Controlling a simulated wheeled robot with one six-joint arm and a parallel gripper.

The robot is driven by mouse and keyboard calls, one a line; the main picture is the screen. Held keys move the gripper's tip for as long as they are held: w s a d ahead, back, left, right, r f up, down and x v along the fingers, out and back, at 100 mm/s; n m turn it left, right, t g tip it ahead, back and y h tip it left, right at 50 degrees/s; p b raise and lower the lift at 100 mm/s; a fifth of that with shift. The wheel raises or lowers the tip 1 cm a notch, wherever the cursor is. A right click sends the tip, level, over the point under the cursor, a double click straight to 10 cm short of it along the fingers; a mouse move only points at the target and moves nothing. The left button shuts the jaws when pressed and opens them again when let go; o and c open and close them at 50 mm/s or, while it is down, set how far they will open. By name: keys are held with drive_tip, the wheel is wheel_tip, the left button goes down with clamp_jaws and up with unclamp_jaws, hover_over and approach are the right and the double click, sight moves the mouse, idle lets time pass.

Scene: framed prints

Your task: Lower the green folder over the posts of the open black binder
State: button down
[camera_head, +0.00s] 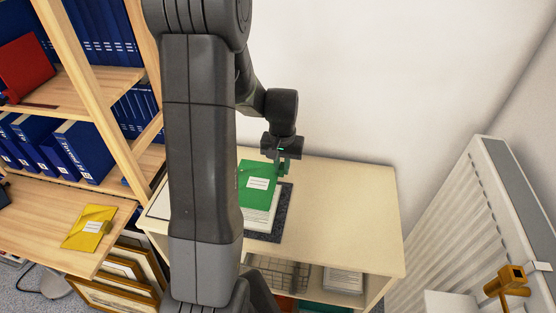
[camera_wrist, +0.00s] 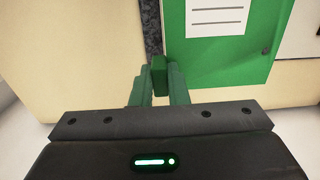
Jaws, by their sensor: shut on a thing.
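The green folder (camera_head: 256,182) with a white label is above the open binder (camera_head: 284,205), which has a dark speckled cover and white sheets (camera_head: 262,214). My gripper (camera_head: 284,168) is shut on a green tab at the folder's edge. In the wrist view the tab (camera_wrist: 160,68) sits between the fingers, and the folder (camera_wrist: 222,62) lies to the right. A strip of the dark binder (camera_wrist: 153,28) shows beside it. The folder looks roughly flat; I cannot tell whether it touches the sheets. The binder's posts are hidden, and my arm covers its left part.
The binder lies on a pale wooden cabinet top (camera_head: 345,215), clear on the right. A bookcase with blue binders (camera_head: 85,150) stands at left, with a yellow folder (camera_head: 90,227) on its lower board. A white radiator (camera_head: 475,215) is at right.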

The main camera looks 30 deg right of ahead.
drive_tip(key=shift+s, duration=0.1)
drive_tip(key=shift+f+b, duration=0.4)
drive_tip(key=shift+b, duration=0.05)
drive_tip(key=shift+f+b, duration=1.55)
drive_tip(key=shift+f, duration=0.45)
drive_tip(key=shift+f+b, duration=1.4)
drive_tip(key=shift+f, duration=0.4)
drive_tip(key=c, duration=1.3)
unclamp_jaws()
drive_tip(key=shift+c, duration=0.2)
drive_tip(key=shift+r, duration=0.1)
